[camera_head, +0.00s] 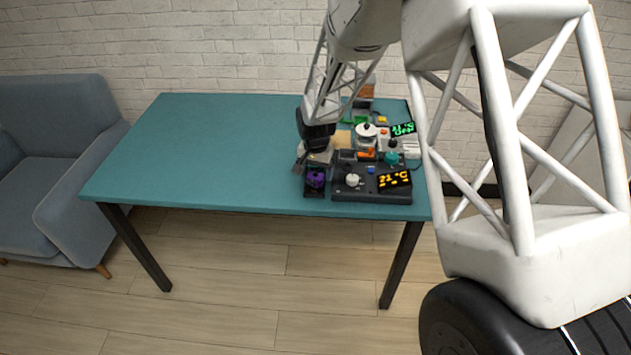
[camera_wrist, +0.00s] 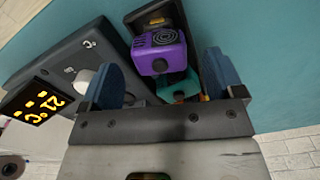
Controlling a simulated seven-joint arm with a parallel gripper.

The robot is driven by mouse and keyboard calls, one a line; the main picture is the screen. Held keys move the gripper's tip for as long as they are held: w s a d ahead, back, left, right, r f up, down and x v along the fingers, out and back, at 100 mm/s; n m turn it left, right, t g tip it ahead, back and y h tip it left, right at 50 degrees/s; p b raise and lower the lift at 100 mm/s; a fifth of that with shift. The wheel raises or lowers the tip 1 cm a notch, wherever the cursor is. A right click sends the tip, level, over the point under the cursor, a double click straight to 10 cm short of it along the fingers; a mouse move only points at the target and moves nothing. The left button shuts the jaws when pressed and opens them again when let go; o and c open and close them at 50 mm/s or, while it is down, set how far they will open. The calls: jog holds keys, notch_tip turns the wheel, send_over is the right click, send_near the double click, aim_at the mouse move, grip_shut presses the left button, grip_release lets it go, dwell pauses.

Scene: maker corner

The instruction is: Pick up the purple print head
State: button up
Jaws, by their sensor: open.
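The purple print head (camera_wrist: 160,52) has a round vent or fan on its face and sits in a dark holder (camera_wrist: 150,16). In the head view the print head (camera_head: 315,180) stands near the table's front edge, left of a dark control box. My gripper (camera_wrist: 163,78) is open, with its blue fingers apart on either side of the print head in the wrist view. No contact shows. In the head view my gripper (camera_head: 299,168) is just left of and above the print head, its fingertips partly hidden. A teal part (camera_wrist: 180,88) shows between the fingers, partly covered.
A dark control box (camera_head: 345,195) with a white knob and an orange 21 °C display (camera_head: 394,180) stands right beside the holder. Behind it are several small parts and a green display (camera_head: 403,129). The left of the teal table (camera_head: 200,150) is clear.

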jog(key=shift+f, duration=1.35)
jog(key=c, duration=1.1)
jog(key=shift+r, duration=0.1)
jog(key=shift+r, duration=0.75)
notch_tip(320, 180, up, 2)
jog(key=shift+s, duration=0.1)
jog(key=s+d, duration=0.1)
jog(key=s, duration=0.4)
jog(key=s+d+r, duration=0.1)
jog(key=s+d, duration=0.1)
jog(key=s, duration=0.3)
jog(key=s+d, duration=0.2)
jog(key=s, duration=0.3)
jog(key=shift+r, duration=0.15)
